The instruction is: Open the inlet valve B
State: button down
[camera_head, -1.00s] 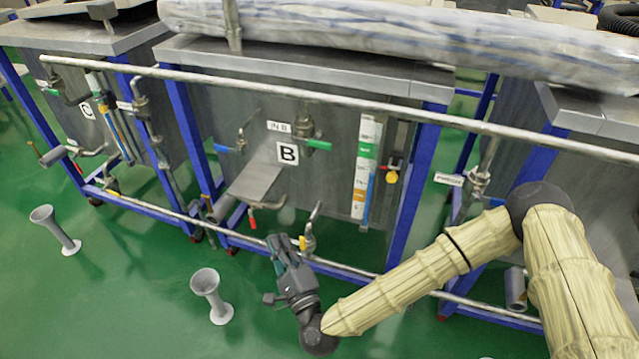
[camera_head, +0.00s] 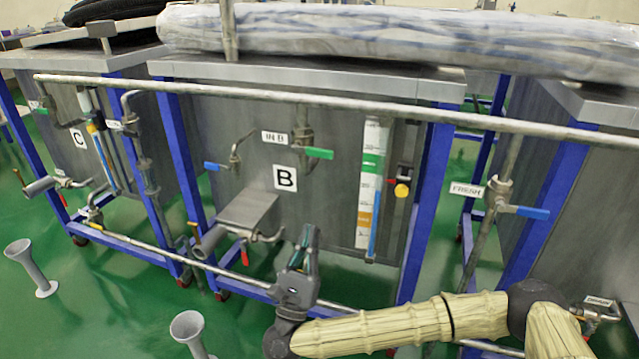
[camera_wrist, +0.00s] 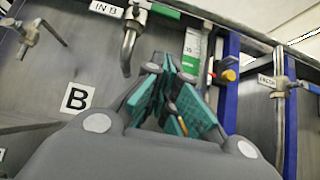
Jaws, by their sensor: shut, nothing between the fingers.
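The inlet valve B is on the front of the grey tank marked B. Its green handle (camera_head: 320,153) points right, beside the "IN B" label (camera_head: 275,137) and under the horizontal pipe. In the wrist view the green handle (camera_wrist: 166,11) shows at the top edge, with the "IN B" label (camera_wrist: 106,8) to its left. My gripper (camera_head: 307,235) is below and apart from the handle, in front of the tank, pointing up. Its teal fingers (camera_wrist: 172,95) are shut with nothing between them in the wrist view.
A blue-handled valve (camera_head: 218,166) is left of the B sign (camera_head: 285,177). A gauge strip (camera_head: 370,185) and a yellow knob (camera_head: 402,190) are to the right. A lower pipe (camera_head: 170,259) runs along the front. The FRESH valve (camera_head: 530,212) stands farther right.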

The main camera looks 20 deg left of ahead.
aim_at(319, 153)
jog(key=s+r+b+x, duration=0.2)
jog(key=x, duration=1.1)
dwell(0.4)
